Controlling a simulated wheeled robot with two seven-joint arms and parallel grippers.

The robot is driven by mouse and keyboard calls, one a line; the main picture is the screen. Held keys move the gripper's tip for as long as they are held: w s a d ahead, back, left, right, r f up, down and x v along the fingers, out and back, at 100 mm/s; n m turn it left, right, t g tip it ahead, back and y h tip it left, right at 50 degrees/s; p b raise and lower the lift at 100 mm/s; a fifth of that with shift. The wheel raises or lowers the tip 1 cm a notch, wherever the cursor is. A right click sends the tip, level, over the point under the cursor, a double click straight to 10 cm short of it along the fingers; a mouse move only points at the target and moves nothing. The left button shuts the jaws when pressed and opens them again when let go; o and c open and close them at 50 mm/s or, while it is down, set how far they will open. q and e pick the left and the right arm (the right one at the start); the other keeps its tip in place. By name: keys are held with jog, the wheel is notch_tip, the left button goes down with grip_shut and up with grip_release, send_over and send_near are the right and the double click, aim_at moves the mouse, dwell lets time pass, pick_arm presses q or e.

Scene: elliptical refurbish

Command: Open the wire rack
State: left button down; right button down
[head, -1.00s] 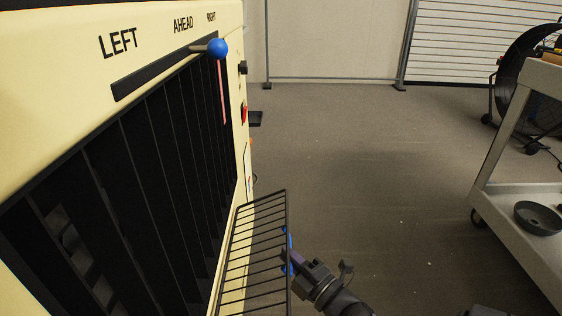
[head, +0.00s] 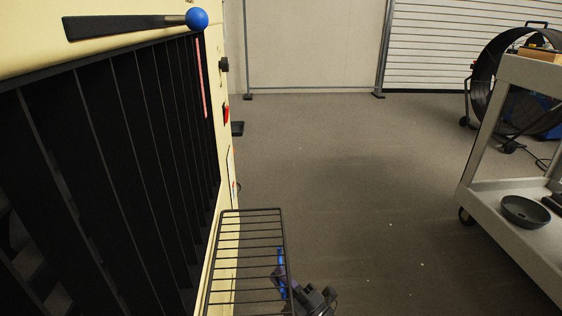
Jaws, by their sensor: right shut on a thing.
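The wire rack (head: 252,233) is a dark metal grid on the lower right edge of the cream machine (head: 222,150). It stands out from the machine over the floor. My right gripper (head: 284,277) is at the rack's outer side, low in the head view, shut on the rack's outer part. Blue on the gripper shows through and beside the bars. The exact contact is partly hidden by the bars. My left gripper is not in view.
The machine has black louvres (head: 100,170) and a lever with a blue knob (head: 197,19). A grey cart (head: 478,190) holding a dark bowl (head: 525,211) stands at the right, with a large fan (head: 490,75) behind. The floor between is clear.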

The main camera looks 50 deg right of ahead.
jog(key=c, duration=0.7)
grip_release()
pick_arm(q)
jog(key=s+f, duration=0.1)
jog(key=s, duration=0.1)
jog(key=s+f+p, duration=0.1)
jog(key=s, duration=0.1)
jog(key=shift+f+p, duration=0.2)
jog(key=shift+p, duration=0.1)
pick_arm(e)
jog(key=v, duration=1)
